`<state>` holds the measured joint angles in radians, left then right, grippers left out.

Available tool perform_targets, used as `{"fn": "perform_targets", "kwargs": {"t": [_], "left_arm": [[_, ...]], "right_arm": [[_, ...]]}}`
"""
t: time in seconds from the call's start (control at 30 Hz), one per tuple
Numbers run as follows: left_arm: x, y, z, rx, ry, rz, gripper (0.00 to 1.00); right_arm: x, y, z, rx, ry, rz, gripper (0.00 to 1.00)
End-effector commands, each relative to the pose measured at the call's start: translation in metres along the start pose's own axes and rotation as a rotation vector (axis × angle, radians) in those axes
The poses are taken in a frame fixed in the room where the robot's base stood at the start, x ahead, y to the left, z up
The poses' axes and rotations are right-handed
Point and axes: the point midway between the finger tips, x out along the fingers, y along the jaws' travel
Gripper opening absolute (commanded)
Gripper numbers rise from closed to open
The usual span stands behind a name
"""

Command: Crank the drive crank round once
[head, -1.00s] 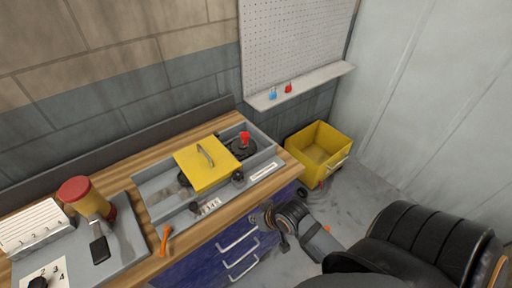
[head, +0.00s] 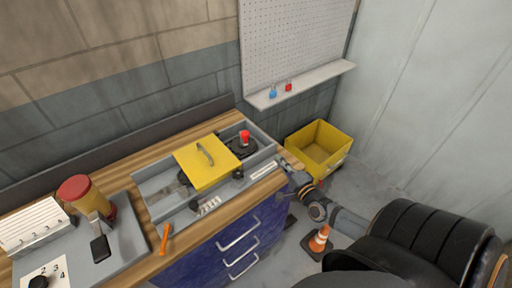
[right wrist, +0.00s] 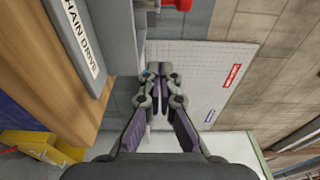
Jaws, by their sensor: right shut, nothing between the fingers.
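The drive crank, a black disc with a red knob (head: 245,136), sits at the right end of the grey chain drive tray (head: 150,187) on the table. Part of a red knob (right wrist: 182,4) shows at the top edge of the right wrist view. My right gripper (head: 284,164) is shut and empty, just off the table's right end, to the right of and nearer than the crank. In the right wrist view its fingertips (right wrist: 157,70) meet, apart from the knob. My left gripper is not in view.
A yellow cover (head: 207,172) with a handle lies over the tray's middle. An orange tool (head: 165,240) lies at the table's front edge. A yellow bin (head: 318,148) and a traffic cone (head: 319,239) stand on the floor. A pegboard shelf (head: 305,85) is behind.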

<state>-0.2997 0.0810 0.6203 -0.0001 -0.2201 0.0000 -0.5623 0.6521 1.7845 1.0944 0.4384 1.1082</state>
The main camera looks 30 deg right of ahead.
Motion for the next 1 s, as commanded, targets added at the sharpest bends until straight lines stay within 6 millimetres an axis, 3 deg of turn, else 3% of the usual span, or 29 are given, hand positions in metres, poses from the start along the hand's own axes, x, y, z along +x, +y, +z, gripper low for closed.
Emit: {"fn": "perform_targets", "kwargs": {"t": [0.17, 0.5, 0.7, 1.0], "left_arm": [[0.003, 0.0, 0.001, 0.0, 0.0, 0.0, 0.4], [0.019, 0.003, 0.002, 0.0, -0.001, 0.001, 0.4], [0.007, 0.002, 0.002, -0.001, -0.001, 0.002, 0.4], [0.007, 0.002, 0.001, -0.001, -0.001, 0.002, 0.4]], "right_arm": [[0.026, -0.001, 0.0, 0.0, 0.001, -0.005, 0.0], [0.099, 0.002, 0.001, -0.001, 0.0, -0.003, 0.0], [0.105, -0.001, 0.031, 0.001, -0.001, 0.0, 0.0], [0.107, 0.001, 0.041, -0.003, -0.002, 0.001, 0.0]]}}
